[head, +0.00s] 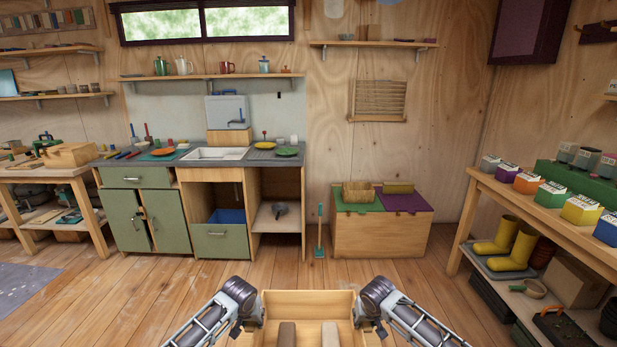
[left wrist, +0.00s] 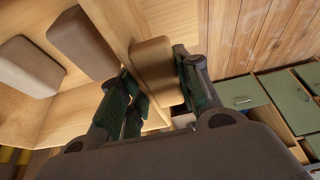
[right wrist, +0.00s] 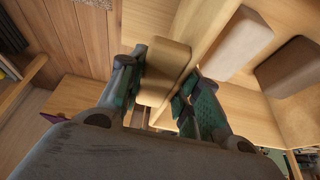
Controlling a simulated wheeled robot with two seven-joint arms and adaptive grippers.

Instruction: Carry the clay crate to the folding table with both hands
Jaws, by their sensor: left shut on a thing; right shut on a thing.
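The clay crate (head: 308,300) is a pale wooden box at the bottom middle of the head view, cut off by the lower edge. Two clay blocks, one brownish (head: 287,335) and one lighter (head: 330,336), lie in it. My left gripper (head: 252,318) is shut on the crate's left side; the left wrist view shows its fingers around a rounded wooden grip (left wrist: 152,65). My right gripper (head: 366,316) is shut on the matching grip (right wrist: 167,60) on the right side. The crate looks about level. I cannot make out a folding table.
Open plank floor (head: 270,272) lies ahead. Beyond it stand a green sink cabinet (head: 150,215) and a wooden chest (head: 385,235). A shelf bench (head: 490,190) with small boxes and yellow boots runs along the right. A workbench (head: 75,175) and a grey rug (head: 22,285) are at left.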

